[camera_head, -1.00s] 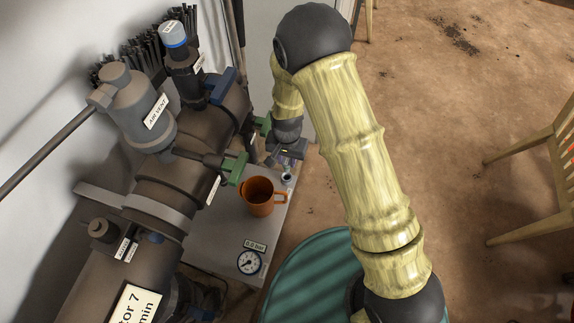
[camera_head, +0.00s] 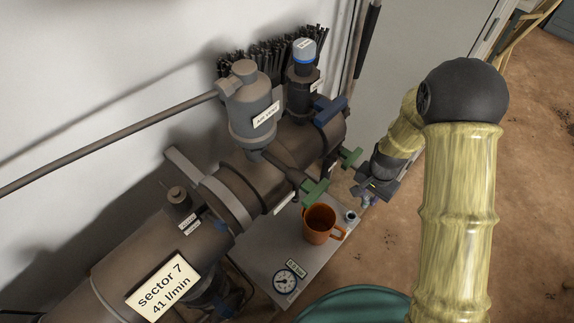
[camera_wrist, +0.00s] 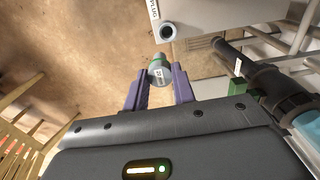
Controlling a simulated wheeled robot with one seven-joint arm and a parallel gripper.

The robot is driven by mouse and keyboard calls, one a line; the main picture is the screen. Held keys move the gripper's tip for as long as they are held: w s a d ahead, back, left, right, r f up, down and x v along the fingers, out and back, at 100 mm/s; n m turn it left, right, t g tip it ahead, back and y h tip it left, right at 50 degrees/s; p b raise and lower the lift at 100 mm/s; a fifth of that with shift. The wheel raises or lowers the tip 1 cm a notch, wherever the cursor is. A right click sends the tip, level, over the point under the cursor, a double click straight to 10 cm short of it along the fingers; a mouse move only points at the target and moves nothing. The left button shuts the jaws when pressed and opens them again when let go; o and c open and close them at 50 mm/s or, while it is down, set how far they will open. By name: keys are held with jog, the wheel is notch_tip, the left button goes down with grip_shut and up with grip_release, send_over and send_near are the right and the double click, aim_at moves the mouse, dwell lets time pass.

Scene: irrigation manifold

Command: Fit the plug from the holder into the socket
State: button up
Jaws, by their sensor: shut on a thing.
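My gripper (camera_wrist: 158,88) has its purple fingers closed on the plug (camera_wrist: 158,72), a small grey-green cylinder with a white label. In the head view my gripper (camera_head: 369,194) is to the right of the table's edge, beside and above the holder. The holder (camera_head: 351,217) is a small pale ring at the table's right edge. In the wrist view the holder (camera_wrist: 168,31) shows an empty dark hole, with the plug apart from it. I cannot pick out the socket for certain among the manifold's fittings.
The brown manifold pipe (camera_head: 265,180) runs along the wall, with green-handled valves (camera_head: 315,192) sticking out. An orange mug (camera_head: 320,224) and a pressure gauge (camera_head: 285,282) are on the small table (camera_head: 275,252). A teal round object (camera_head: 355,305) stands in front. The floor at right is free.

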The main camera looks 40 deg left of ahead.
jog(key=w+d+r, duration=0.1)
jog(key=w+d, duration=0.1)
jog(key=d, duration=0.8)
jog(key=w+d+r, duration=0.2)
jog(key=w+d, duration=0.1)
jog(key=d, duration=0.7)
jog(key=w+d+r, duration=0.1)
jog(key=w+d, duration=0.2)
jog(key=d, duration=0.7)
jog(key=shift+d+r+n, duration=0.2)
jog(key=shift+d+n, duration=0.15)
jog(key=shift+n, duration=0.05)
